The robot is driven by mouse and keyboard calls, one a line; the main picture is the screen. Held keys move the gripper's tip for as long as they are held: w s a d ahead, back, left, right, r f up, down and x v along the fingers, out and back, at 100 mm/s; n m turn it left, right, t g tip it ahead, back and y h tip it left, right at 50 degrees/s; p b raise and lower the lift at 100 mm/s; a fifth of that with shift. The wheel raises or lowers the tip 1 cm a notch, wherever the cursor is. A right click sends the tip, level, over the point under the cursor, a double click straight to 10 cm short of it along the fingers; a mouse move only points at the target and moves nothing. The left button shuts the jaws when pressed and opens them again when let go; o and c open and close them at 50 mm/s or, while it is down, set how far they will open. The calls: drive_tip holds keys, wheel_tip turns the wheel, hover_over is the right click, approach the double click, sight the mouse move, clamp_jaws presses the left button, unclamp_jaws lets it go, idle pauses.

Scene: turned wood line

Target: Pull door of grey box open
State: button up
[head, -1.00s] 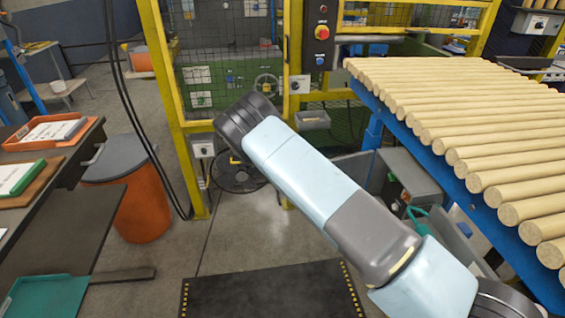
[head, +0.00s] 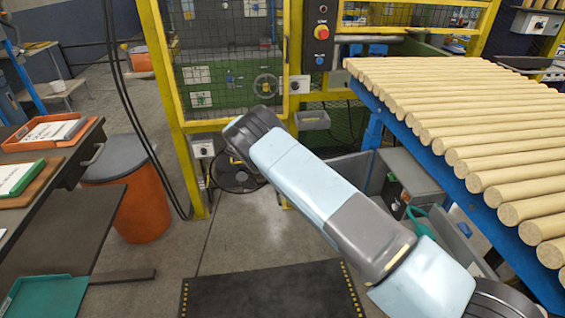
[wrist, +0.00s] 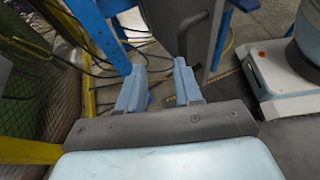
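The grey box (head: 415,176) stands low under the roller line in the head view, partly covered by my arm. A flat grey panel (head: 352,172) shows to its left behind my arm; it looks like the box's door, standing out from it. In the wrist view, a grey panel (wrist: 222,40) with a dark bar handle (wrist: 193,20) is at the top, beyond my fingertips. My gripper (wrist: 158,72) is open, its two blue-grey fingers apart with nothing between them. The head view does not show my gripper.
Blue line legs (wrist: 102,35) and loose cables lie close to my fingers at the left. Wooden rods (head: 470,120) cover the line at right. A yellow mesh guard (head: 235,75) stands behind.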

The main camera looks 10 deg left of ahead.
drive_tip(key=shift+w+a, duration=1.05)
drive_tip(key=shift+a, duration=0.2)
drive_tip(key=shift+s, duration=0.1)
